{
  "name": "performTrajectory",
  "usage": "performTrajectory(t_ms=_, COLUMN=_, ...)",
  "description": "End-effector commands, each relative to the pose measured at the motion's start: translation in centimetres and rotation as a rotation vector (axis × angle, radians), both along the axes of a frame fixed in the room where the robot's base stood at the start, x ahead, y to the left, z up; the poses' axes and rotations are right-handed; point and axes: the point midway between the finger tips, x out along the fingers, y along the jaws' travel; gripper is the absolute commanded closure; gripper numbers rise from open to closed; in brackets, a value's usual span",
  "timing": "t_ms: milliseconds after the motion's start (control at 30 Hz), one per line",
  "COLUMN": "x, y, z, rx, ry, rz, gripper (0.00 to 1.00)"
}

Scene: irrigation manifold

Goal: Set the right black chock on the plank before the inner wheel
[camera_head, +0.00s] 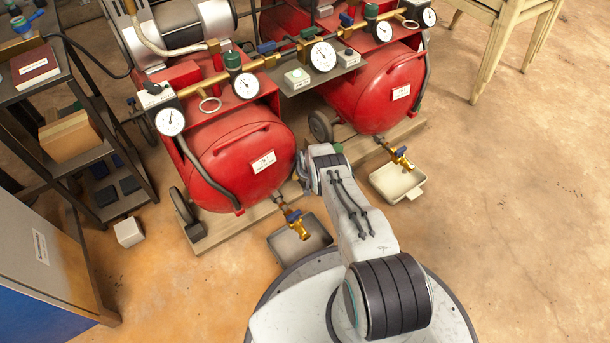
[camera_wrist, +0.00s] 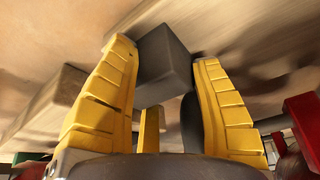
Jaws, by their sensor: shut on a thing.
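My gripper (camera_wrist: 165,58) has yellow fingers closed on a dark grey-black chock (camera_wrist: 166,62), held between the fingertips in the wrist view. In the head view my own arm hides my gripper and the chock. A pale wooden plank (camera_head: 205,240) runs under the left red compressor. A grey wheel (camera_head: 320,126) stands between the two compressors, and a dark wheel (camera_head: 181,206) stands at the left one's outer side. In the wrist view a dark rounded shape (camera_wrist: 190,122) lies behind the chock, partly hidden by the right finger. I cannot tell whether the chock touches wood.
Two red compressor tanks (camera_head: 245,165) (camera_head: 375,85) stand close to my arm. Drip trays (camera_head: 318,240) (camera_head: 397,181) lie under brass valves. A dark shelf rack (camera_head: 85,115) stands left, with small dark blocks (camera_head: 129,185) low down. Open floor (camera_head: 510,200) lies right.

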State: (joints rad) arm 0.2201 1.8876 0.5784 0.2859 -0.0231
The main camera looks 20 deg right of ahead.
Motion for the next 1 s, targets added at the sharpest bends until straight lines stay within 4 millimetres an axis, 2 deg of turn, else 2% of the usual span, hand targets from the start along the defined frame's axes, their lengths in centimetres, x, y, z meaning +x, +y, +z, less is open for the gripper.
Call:
performTrajectory(t_ms=67, x=0.1, y=0.0, z=-0.2, rx=0.0, ry=-0.002, rz=0.0, gripper=0.77)
performTrajectory(t_ms=100, x=0.1, y=0.0, z=-0.2, rx=0.0, ry=0.0, rz=0.0, gripper=0.37)
performTrajectory(t_ms=300, x=0.0, y=0.0, z=-0.2, rx=0.0, ry=0.0, rz=0.001, gripper=0.19)
performTrajectory(t_ms=733, x=0.0, y=0.0, z=0.1, rx=0.0, ry=0.0, rz=0.001, gripper=0.19)
performTrajectory(t_ms=1000, x=-0.8, y=0.2, z=2.7, rx=0.0, ry=0.0, rz=0.001, gripper=0.19)
